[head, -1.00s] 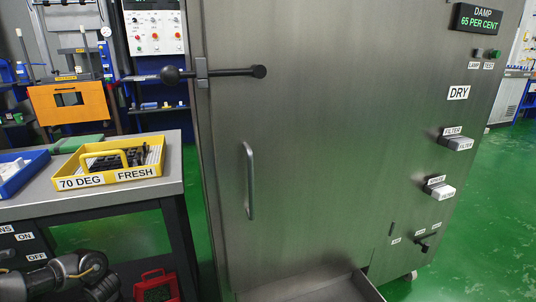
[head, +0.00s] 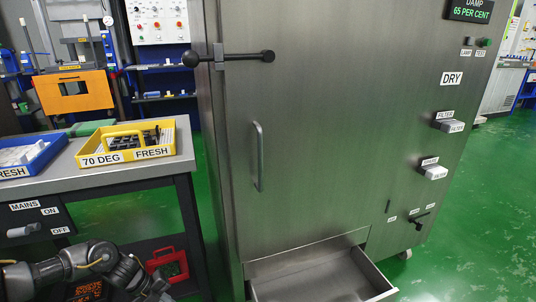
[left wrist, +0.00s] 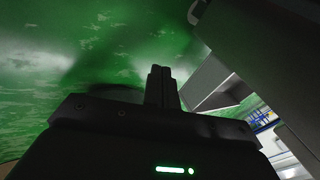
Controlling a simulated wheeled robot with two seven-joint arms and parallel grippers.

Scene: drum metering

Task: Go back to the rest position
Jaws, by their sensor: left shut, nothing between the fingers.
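My left arm comes in at the lower left of the head view, below the bench top, with its gripper (head: 150,288) close to the bottom edge. In the left wrist view the fingers (left wrist: 160,85) are together with nothing between them, over green floor. A large steel cabinet (head: 330,120) stands in front, its door closed, with a horizontal bar handle (head: 230,57) and a vertical handle (head: 259,157). The open drawer (head: 320,278) at its base is empty where visible. My right gripper is not in view.
A bench (head: 110,176) at left carries a yellow tray (head: 100,158) marked 70 DEG and FRESH, and a blue tray (head: 50,152). A red case (head: 170,264) sits beneath the bench near my left arm. Green floor (head: 480,200) is clear at right.

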